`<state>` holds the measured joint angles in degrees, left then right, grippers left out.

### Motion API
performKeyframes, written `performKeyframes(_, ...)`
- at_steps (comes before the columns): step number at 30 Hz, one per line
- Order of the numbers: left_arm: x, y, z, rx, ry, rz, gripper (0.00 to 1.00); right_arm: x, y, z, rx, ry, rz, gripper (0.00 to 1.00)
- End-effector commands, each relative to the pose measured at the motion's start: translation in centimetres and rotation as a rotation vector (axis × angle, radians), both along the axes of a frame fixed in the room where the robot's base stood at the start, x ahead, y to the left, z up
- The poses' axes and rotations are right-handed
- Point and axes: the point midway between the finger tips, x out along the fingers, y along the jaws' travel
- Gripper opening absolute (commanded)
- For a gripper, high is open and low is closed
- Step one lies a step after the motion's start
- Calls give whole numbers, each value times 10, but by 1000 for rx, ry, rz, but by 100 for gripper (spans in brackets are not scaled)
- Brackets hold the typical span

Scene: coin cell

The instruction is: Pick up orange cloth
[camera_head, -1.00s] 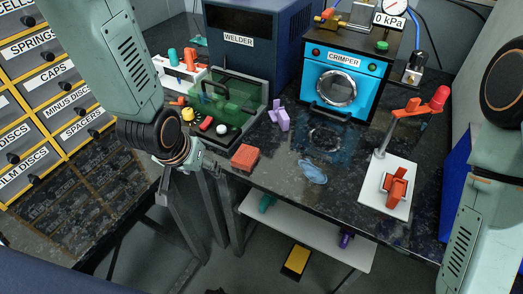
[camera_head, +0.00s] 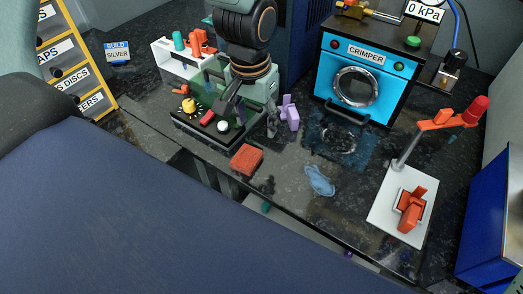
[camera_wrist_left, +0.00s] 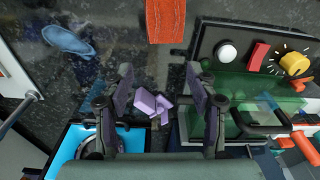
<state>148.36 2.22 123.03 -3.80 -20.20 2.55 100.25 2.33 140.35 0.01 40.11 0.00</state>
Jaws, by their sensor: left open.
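The orange cloth (camera_head: 246,159), a small folded square, lies on the dark bench near its front edge. It also shows at the top of the left wrist view (camera_wrist_left: 166,20). My left gripper (camera_head: 250,115) is open and points down behind the cloth, beside the control panel with knobs. In the left wrist view its two fingers (camera_wrist_left: 160,75) are spread with nothing gripped, and the cloth lies beyond the fingertips, apart from them. My right gripper is out of view.
A blue cloth (camera_head: 319,180) lies right of the orange one. A purple part (camera_head: 290,113) stands close to my left gripper. The green-lidded control panel (camera_head: 207,124), the blue crimper (camera_head: 357,80) and an orange-handled press (camera_head: 408,205) border the clear bench top.

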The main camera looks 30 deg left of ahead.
Motion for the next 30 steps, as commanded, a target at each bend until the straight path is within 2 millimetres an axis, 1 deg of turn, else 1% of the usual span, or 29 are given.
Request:
performKeyframes(3,-16,3,0,6,63,9,58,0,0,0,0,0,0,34)
performKeyframes(6,-25,5,-2,8,89,17,58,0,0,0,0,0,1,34)
performKeyframes(8,-27,6,-6,8,94,21,58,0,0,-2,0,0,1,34)
performKeyframes(12,-28,7,-22,8,95,22,58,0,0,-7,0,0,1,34)
performKeyframes(17,-27,7,-34,8,93,22,58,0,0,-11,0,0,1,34)
performKeyframes(19,-26,8,-41,7,93,22,58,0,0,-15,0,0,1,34)
performKeyframes(25,-23,8,-72,7,93,19,58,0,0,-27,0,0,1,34)
performKeyframes(27,-22,8,-78,7,92,18,58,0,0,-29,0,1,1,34)
performKeyframes(30,-21,8,-80,7,91,18,58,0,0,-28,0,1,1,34)
